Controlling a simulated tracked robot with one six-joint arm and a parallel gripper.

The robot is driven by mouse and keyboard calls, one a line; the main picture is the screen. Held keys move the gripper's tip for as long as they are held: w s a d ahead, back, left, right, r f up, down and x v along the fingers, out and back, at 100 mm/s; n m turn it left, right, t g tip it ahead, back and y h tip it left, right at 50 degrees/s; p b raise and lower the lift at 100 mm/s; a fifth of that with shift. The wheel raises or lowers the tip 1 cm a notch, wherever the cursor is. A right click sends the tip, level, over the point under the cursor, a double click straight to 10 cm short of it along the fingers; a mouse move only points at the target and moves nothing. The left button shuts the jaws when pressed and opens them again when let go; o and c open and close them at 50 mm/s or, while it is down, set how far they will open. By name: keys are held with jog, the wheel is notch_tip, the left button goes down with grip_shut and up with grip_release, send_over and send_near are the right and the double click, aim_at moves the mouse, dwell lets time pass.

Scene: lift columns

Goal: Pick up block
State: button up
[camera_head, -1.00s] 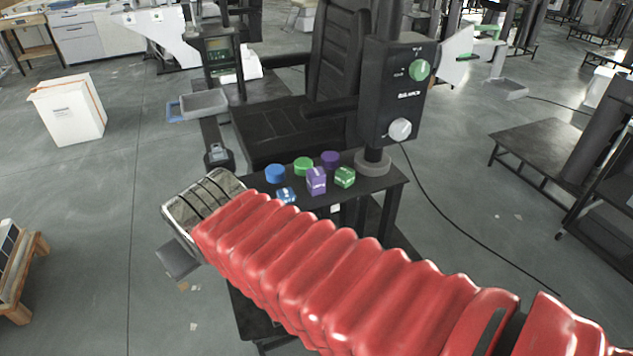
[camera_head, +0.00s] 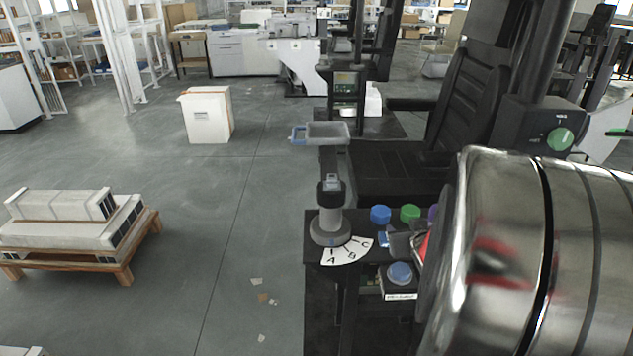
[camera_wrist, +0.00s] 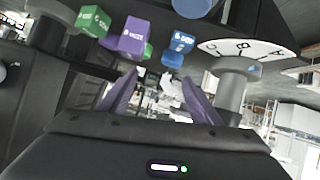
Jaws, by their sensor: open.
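The wrist view looks tilted and shows a green block (camera_wrist: 93,21), a purple block (camera_wrist: 130,38) and a blue block (camera_wrist: 178,48) beyond my gripper (camera_wrist: 161,82). The purple fingers are apart with no block between them. The blocks appear clear of the fingers. The green and purple blocks are hidden there behind my arm's shiny metal part.
Blue (camera_head: 380,214), green (camera_head: 410,213) and purple (camera_head: 433,212) round pieces stand at the table's back. A grey post (camera_head: 330,226) with a lettered white dial (camera_head: 347,252) stands at its left end. A blue round button (camera_head: 399,273) is in front.

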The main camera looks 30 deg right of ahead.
jog(key=s+d+f+m+t, duration=0.1)
jog(key=s+d+f, duration=0.3)
jog(key=s+d, duration=0.1)
jog(key=shift+d+t, duration=0.15)
jog(key=shift+t, duration=0.25)
jog(key=shift+f, duration=0.1)
jog(key=x, duration=0.8)
jog(key=shift+w+d+f, duration=0.1)
jog(key=shift+w, duration=0.15)
jog(key=shift+w+d, duration=0.1)
jog(key=shift+x, duration=2.6)
